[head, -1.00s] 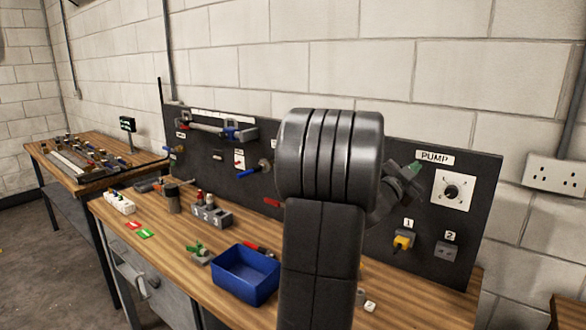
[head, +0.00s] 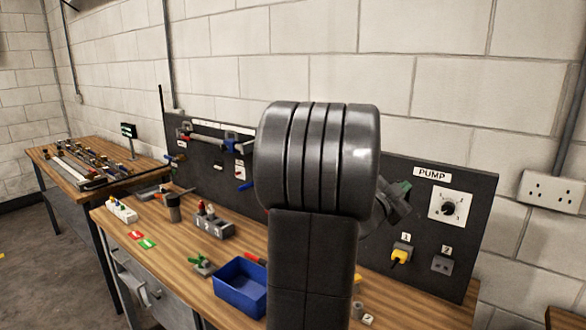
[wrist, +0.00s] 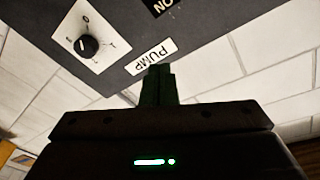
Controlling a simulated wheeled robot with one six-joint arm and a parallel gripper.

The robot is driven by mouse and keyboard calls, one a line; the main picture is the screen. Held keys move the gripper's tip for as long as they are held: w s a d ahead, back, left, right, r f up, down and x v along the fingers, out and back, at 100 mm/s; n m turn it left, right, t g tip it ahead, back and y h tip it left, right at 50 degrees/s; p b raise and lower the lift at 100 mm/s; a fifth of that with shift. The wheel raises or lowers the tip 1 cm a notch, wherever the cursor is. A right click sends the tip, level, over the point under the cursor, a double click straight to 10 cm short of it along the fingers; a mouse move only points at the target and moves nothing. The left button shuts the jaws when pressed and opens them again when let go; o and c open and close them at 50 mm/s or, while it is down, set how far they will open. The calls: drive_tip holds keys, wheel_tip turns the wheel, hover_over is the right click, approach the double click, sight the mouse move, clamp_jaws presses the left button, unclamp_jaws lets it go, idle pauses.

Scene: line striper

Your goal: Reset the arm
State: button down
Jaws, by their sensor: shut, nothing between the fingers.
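My gripper (wrist: 158,84) is shut and empty in the wrist view. Its dark green fingers are together, close below the PUMP label in the picture; I cannot tell whether they touch the board. In the head view my arm stands large in front of the board, and only part of the gripper (head: 403,187) shows at its right side. The pump knob (wrist: 88,46) sits on a white plate, and it also shows in the head view (head: 449,208).
The black panel (head: 470,270) stands at the back of the wooden bench. A yellow plug (head: 400,256) is in socket 1; socket 2 (head: 442,264) looks empty. A blue bin (head: 240,290), a numbered grey block (head: 213,226) and small parts are on the bench. A second bench (head: 75,150) stands at left.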

drive_tip(key=shift+s+a, duration=0.2)
drive_tip(key=shift+a, duration=0.05)
drive_tip(key=shift+d, duration=0.1)
drive_tip(key=x, duration=0.2)
drive_tip(key=f+x, duration=0.1)
drive_tip(key=x, duration=0.2)
drive_tip(key=shift+w+d+f, duration=0.1)
drive_tip(key=shift+w+d, duration=0.05)
drive_tip(key=shift+w, duration=0.2)
drive_tip(key=shift+s+h+b, duration=0.15)
drive_tip(key=shift+h+b, duration=0.25)
drive_tip(key=shift+b, duration=0.5)
drive_tip(key=t+b, duration=0.1)
drive_tip(key=b, duration=0.2)
drive_tip(key=shift+f+h, duration=0.35)
drive_tip(key=shift+h, duration=0.05)
drive_tip(key=b, duration=0.3)
drive_tip(key=shift+f+m+h, duration=0.25)
drive_tip(key=shift+m+h, duration=0.05)
drive_tip(key=f+t+h+b, duration=0.1)
drive_tip(key=b, duration=0.5)
drive_tip(key=shift+s+f+m+b, duration=0.2)
drive_tip(key=shift+m+b, duration=0.1)
drive_tip(key=shift+b, duration=0.1)
